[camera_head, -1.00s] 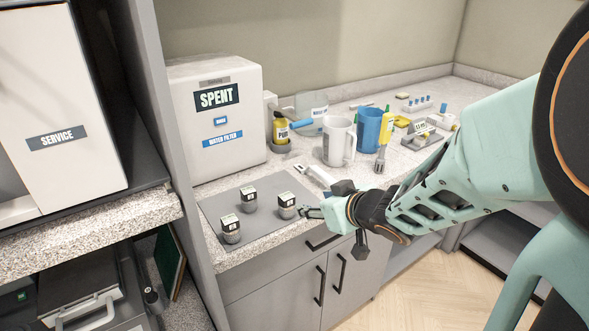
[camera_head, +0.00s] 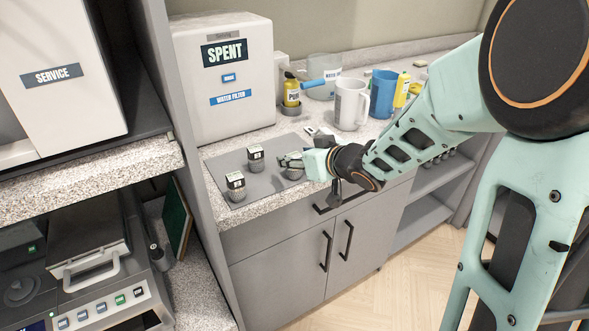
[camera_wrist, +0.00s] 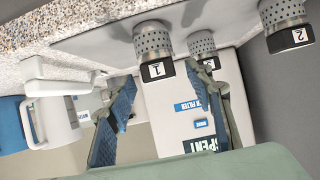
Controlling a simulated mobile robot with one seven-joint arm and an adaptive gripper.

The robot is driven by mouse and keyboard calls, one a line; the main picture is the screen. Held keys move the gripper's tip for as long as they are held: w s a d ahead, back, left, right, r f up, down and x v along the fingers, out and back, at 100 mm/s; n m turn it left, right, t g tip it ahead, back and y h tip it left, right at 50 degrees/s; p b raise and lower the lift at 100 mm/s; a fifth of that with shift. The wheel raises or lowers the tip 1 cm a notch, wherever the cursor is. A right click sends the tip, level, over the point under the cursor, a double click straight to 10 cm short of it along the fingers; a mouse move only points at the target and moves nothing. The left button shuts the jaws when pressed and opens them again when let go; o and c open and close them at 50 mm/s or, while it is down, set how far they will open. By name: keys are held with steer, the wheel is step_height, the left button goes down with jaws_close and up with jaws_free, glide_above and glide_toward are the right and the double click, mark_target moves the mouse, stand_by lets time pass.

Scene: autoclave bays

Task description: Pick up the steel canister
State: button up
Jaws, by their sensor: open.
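Three small mesh-sided steel canisters with dark, labelled caps stand on a grey mat (camera_head: 262,190) on the counter. In the head view one is at the front left (camera_head: 237,187), one behind it (camera_head: 256,159), and the right one (camera_head: 293,174) is partly hidden by my gripper (camera_head: 284,160). The wrist view is upside down; it shows a canister marked 1 (camera_wrist: 153,40), one marked 2 (camera_wrist: 284,14) and a third (camera_wrist: 201,42) behind. My gripper (camera_wrist: 163,76) is open and empty, its blue-padded fingers apart, with canister 1 just beyond the gap between the tips.
A white SPENT water filter box (camera_head: 222,80) stands behind the mat. A grey upright panel (camera_head: 163,90) borders the counter on the left.

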steer(key=shift+x, duration=0.85)
steer(key=shift+c, duration=0.3)
jaws_close()
